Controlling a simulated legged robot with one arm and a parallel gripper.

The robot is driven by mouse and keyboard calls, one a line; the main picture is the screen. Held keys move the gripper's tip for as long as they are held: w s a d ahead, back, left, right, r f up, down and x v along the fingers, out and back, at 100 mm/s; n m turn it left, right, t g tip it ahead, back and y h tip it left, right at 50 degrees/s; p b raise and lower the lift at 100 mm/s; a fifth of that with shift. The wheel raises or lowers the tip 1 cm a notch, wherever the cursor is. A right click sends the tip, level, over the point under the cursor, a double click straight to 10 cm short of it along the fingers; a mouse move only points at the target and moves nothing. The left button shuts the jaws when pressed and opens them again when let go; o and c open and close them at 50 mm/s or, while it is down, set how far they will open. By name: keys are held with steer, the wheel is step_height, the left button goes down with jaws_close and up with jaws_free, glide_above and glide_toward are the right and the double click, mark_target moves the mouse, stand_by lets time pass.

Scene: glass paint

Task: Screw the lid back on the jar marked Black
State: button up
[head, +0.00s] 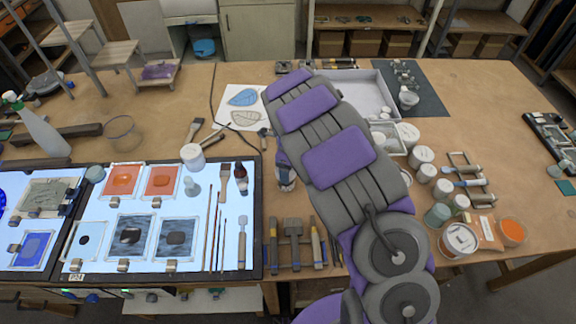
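No label reading "Black" is legible, so I cannot tell which jar it is. A white-topped jar (193,155) stands at the top edge of the light panel. A wide jar (459,240) with dark marks on its pale top stands at the right, among several white-lidded jars (422,156). I cannot make out a loose lid. My gripper (286,182) seems to hang just left of my purple and grey arm, right of the light panel. The arm partly hides it, and its fingers are too small to read.
The light panel (255,262) holds glass tiles, brushes and small bottles. An open orange pot (512,232) stands at the right edge. Tools lie along the front edge. A grey tray (384,88) is at the back. Bare wood shows at the back left.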

steer(key=m, duration=0.3)
steer(key=shift+s+m+p, duration=0.1)
steer(key=shift+m+p, duration=0.3)
steer(key=shift+m, duration=0.6)
steer(key=m, duration=0.5)
steer(key=shift+s+a+f+p, duration=0.15)
steer(key=shift+a+p, duration=0.1)
steer(key=shift+p, duration=0.15)
steer(key=o, duration=1)
steer(key=shift+o, duration=0.2)
